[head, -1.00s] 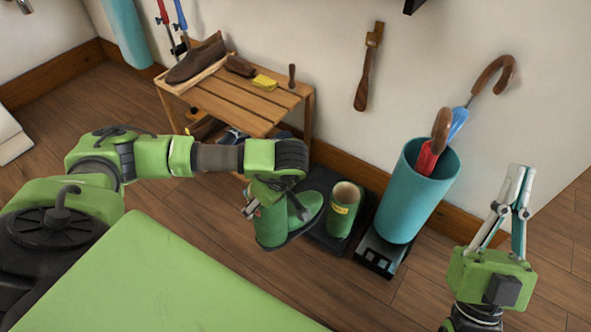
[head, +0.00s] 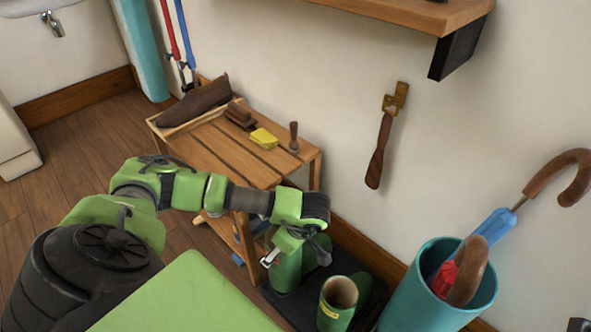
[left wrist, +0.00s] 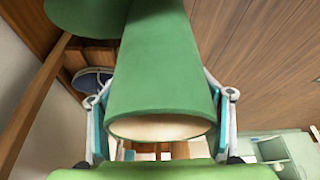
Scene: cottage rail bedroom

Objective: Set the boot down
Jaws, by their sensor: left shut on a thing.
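My left gripper (head: 272,258) is shut on the shaft of a green boot (head: 288,272). The boot is upright at the back left part of a black tray (head: 364,262); I cannot tell whether its sole touches the tray. The gripper and wrist hide part of it. In the left wrist view the boot (left wrist: 160,75) lies between the two fingers, its pale opening towards the camera. A second green boot (head: 337,302) stands on the tray, to the right and nearer. My right gripper is not in view.
A wooden bench (head: 215,150) stands behind my left arm, with a brown shoe (head: 197,101), brushes and a yellow block (head: 263,138) on top. A teal umbrella stand (head: 410,300) is right of the tray. A shoehorn (head: 383,140) hangs on the wall.

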